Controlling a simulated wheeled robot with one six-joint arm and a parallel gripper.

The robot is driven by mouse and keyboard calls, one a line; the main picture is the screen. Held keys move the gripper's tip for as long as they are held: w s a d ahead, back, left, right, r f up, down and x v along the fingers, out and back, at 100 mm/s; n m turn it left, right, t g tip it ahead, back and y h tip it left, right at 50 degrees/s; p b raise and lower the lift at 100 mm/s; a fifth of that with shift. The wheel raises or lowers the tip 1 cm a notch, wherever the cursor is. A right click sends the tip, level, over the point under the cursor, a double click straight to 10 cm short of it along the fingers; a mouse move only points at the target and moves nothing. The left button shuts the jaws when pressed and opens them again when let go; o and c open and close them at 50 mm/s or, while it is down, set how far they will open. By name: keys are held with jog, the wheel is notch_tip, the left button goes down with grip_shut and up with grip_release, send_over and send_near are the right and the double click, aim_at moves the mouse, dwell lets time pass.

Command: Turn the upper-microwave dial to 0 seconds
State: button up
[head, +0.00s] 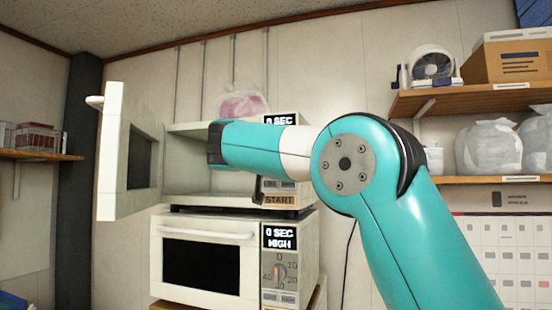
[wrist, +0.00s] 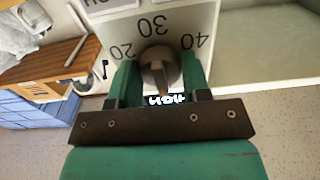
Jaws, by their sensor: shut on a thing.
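The upper microwave (head: 185,128) stands on the lower one with its door (head: 110,165) swung open to the left. Its display (head: 281,120) reads 0 SEC, and its START button (head: 278,199) shows below my arm. My arm hides the dial in the head view. In the wrist view, my gripper (wrist: 156,80) is shut on the round dark dial (wrist: 156,62), one green finger on each side. The numbers 20, 30 and 40 show around the dial, with 30 at the top of the picture. My gripper's fingers are hidden in the head view.
The lower microwave (head: 166,298) is closed; its display (head: 279,237) reads 0 SEC and HIGH, above its own dial (head: 280,271). Shelves with bags and a box (head: 507,62) are at the right. A wooden shelf (head: 38,155) is at the left.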

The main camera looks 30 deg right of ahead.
jog(key=shift+f, duration=0.15)
jog(key=o, duration=0.9)
